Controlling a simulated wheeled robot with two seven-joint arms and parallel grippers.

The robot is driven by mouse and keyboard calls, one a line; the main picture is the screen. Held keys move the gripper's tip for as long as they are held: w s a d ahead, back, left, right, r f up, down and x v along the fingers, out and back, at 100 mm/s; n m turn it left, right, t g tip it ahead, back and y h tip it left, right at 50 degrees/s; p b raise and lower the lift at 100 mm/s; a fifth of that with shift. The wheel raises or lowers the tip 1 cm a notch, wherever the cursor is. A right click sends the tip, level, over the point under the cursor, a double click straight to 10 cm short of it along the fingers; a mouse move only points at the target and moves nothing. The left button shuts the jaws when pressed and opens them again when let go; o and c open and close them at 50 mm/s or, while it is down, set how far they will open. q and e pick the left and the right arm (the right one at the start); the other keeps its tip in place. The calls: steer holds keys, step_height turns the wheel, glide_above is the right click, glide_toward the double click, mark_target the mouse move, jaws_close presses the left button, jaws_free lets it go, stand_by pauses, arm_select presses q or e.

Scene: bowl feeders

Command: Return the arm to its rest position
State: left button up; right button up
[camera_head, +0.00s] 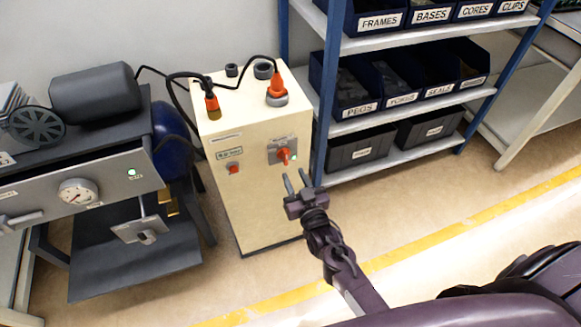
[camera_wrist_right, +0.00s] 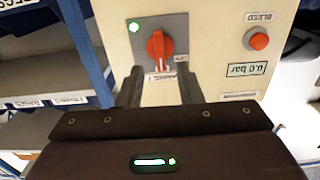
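My right gripper (camera_head: 295,178) is in front of the cream cabinet (camera_head: 252,195), its two dark fingers apart with nothing between them. A red rotary knob (camera_head: 283,155) on a grey plate sits on the cabinet's front, just beyond the fingertips. In the right wrist view the knob (camera_wrist_right: 160,47) shows between and beyond the two fingers, with a lit green lamp (camera_wrist_right: 134,27) beside it. The fingers look clear of the knob. My left gripper does not show in either view.
A red button (camera_wrist_right: 259,41) is on the same cabinet front. The floor (camera_head: 440,190) at right is open.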

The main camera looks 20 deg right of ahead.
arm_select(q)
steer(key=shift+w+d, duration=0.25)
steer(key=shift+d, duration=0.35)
arm_select(e)
steer(key=shift+s, duration=1)
